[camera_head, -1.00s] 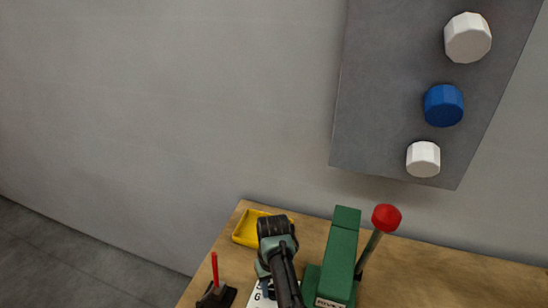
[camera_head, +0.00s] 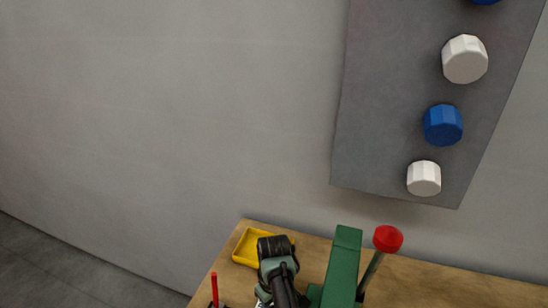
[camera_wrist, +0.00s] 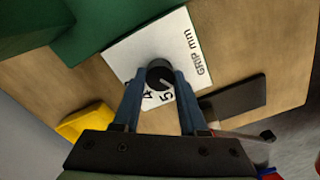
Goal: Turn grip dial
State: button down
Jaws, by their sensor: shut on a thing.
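The grip dial (camera_wrist: 159,75) is a small round black knob with a pale pointer mark, in the middle of the wrist view. It sits on a white plate (camera_wrist: 128,52) printed "GRIP mm", with a 4 and a 5 showing near the dial. My gripper (camera_wrist: 160,80) has its two blue fingers on either side of the dial, shut on it. In the head view my arm covers the dial, and the gripper's fingertips cannot be made out there.
A green machine (camera_head: 343,265) with a red-knobbed lever (camera_head: 388,239) stands right of my arm. A yellow tray (camera_head: 243,251) lies at the wooden table's back left. A black block (camera_wrist: 235,96) lies beside the plate. A grey wall panel (camera_head: 380,90) carries white and blue knobs.

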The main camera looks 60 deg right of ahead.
jog(key=shift+c, duration=2.2)
grip_release()
notch_tip(320, 180, up, 13)
jog(key=b, duration=0.1)
